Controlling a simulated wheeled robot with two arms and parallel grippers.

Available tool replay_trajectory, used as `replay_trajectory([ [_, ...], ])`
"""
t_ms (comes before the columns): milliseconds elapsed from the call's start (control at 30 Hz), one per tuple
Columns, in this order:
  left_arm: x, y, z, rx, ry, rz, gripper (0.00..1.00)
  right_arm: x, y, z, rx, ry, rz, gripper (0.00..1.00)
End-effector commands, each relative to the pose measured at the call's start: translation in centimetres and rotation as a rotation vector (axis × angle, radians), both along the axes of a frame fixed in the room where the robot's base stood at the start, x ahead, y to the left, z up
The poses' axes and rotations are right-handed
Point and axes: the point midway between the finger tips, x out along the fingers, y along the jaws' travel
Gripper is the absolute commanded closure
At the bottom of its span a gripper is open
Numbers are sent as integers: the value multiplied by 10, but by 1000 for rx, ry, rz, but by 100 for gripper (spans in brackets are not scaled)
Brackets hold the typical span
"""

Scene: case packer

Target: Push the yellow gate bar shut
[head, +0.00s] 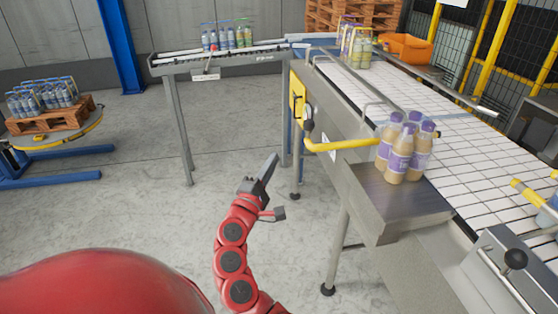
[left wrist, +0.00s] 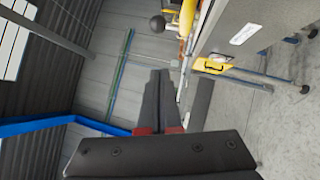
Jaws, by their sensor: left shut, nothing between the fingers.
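In the left wrist view the shut fingers (left wrist: 160,85) point toward the conveyor side. A yellow part (left wrist: 188,15) shows at the top there, perhaps the bar. My right gripper is not in view.
The conveyor (head: 450,115) runs along the right, with a metal end plate (head: 395,205) and leg below. A second yellow bar (head: 528,193) stands at the right edge. A side conveyor (head: 220,58) carries bottle packs. The floor between is clear.

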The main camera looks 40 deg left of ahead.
Motion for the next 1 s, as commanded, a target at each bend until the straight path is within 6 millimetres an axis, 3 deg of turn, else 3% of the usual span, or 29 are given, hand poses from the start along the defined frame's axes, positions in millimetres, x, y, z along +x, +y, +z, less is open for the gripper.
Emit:
replay_trajectory([
  [433, 75, 19, 20, 2, 5, -1, 100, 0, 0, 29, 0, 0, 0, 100],
  [500, 84, 12, 27, 3, 2, -1, 100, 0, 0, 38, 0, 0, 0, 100],
  [700, 101, 1, 30, 0, 3, 0, 100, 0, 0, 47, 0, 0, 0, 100],
  [1000, 104, 0, 30, 1, 2, 3, 100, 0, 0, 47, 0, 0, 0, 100],
])
